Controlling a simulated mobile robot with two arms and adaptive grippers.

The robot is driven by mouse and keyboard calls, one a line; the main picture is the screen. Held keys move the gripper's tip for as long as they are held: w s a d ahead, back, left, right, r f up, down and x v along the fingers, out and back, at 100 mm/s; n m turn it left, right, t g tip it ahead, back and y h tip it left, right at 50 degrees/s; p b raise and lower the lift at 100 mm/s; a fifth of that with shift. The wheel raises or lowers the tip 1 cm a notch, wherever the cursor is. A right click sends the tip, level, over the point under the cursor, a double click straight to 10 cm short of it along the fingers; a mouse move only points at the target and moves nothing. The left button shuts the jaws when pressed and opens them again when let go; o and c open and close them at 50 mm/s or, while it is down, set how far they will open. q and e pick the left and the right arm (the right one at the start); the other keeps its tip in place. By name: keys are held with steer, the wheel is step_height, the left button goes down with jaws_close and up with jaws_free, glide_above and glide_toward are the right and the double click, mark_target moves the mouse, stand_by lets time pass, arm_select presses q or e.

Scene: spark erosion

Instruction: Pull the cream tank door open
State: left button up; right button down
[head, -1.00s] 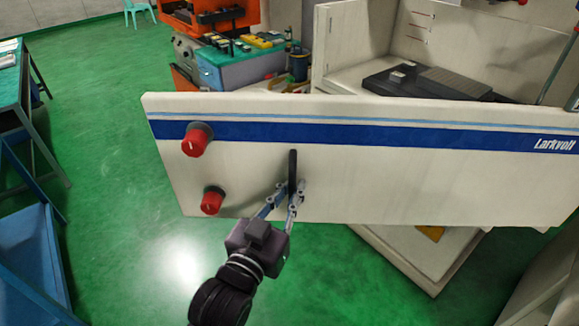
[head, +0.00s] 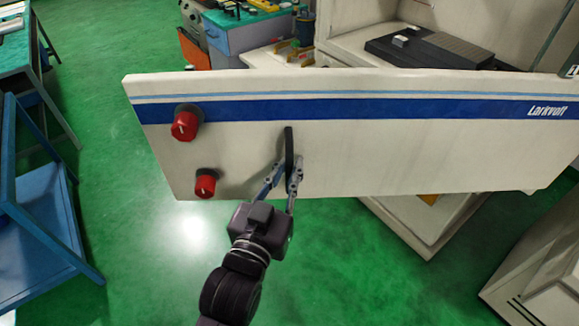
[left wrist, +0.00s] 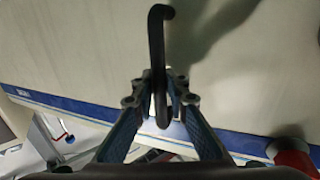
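The cream tank door (head: 400,160) has a blue stripe and "Larkvolt" lettering and stands swung out from the machine in the head view. A black bar handle (head: 289,150) stands upright on its face. Two red knobs, an upper one (head: 185,124) and a lower one (head: 206,183), sit left of it. My left gripper (head: 283,175) has its fingers on both sides of the handle's lower part. In the left wrist view the fingers (left wrist: 161,88) close around the handle (left wrist: 158,55). My right gripper is not in view.
The cream machine tank (head: 350,45) with a dark block (head: 430,48) inside is behind the door. A blue cart (head: 35,240) stands at left and a cream cabinet (head: 540,275) at lower right. Green floor (head: 340,260) is clear between them.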

arm_select(q)
steer(key=o, duration=0.3)
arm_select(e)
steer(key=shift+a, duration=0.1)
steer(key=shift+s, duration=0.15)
arm_select(q)
steer(key=shift+s, duration=0.1)
steer(key=v, duration=0.8)
steer(key=shift+r, duration=0.1)
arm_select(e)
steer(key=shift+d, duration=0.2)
